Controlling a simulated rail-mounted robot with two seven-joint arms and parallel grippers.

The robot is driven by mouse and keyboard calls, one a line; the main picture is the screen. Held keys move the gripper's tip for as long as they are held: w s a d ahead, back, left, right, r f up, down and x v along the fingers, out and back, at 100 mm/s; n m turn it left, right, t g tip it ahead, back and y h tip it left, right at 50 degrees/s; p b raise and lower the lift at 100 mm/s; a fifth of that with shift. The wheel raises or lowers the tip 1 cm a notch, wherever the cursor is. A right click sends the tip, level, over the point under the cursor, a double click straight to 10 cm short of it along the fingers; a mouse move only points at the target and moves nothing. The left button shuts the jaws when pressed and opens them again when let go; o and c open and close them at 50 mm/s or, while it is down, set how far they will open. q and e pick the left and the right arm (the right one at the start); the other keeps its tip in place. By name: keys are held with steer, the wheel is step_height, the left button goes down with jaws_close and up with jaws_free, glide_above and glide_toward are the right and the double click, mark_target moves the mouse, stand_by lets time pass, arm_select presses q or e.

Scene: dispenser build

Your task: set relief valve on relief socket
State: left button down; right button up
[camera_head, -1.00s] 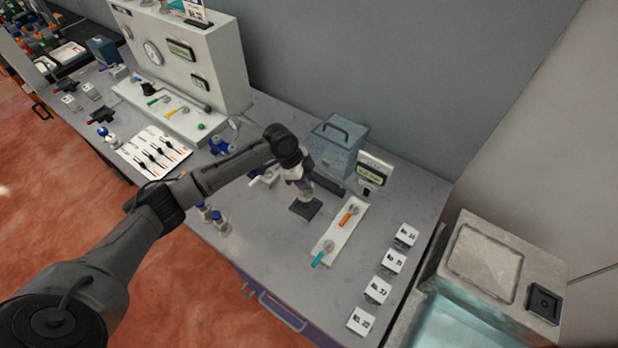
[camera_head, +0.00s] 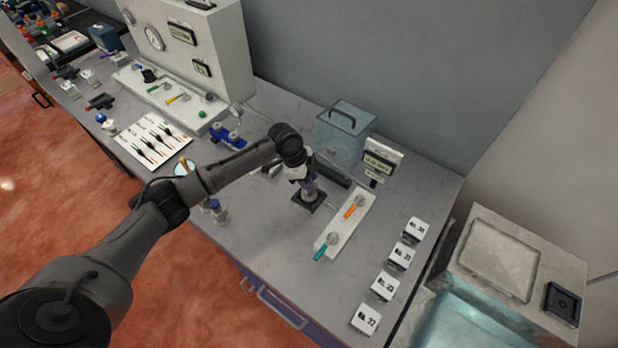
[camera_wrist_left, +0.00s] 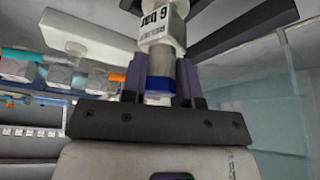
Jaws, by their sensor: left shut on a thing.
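My left gripper (camera_head: 309,190) is over a dark square base (camera_head: 306,204) on the grey bench, left of the white two-lever panel. In the left wrist view its purple fingers (camera_wrist_left: 160,85) are shut on a pale grey cylindrical part with a blue band and a label reading "6 bar", which looks like the relief valve (camera_wrist_left: 158,52). The fingers hide most of it in the head view. I cannot tell whether it touches the dark base, nor whether that base is the relief socket. My right gripper is not in view.
A translucent box with a handle (camera_head: 342,137) and a small display (camera_head: 381,160) stand behind the gripper. The white panel (camera_head: 338,235) with orange and teal levers lies close on its right. Several numbered tags (camera_head: 404,256) line the right edge.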

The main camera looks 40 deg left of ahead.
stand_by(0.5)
arm_select(q)
steer(key=shift+r+p, duration=0.1)
steer(key=shift+p, duration=0.3)
stand_by(0.4)
steer(key=shift+p, duration=0.35)
stand_by(0.4)
steer(key=shift+f+b, duration=0.3)
steer(key=shift+f, duration=0.35)
stand_by(0.3)
steer(key=c, duration=1.1)
jaws_free()
steer(key=shift+c, duration=0.2)
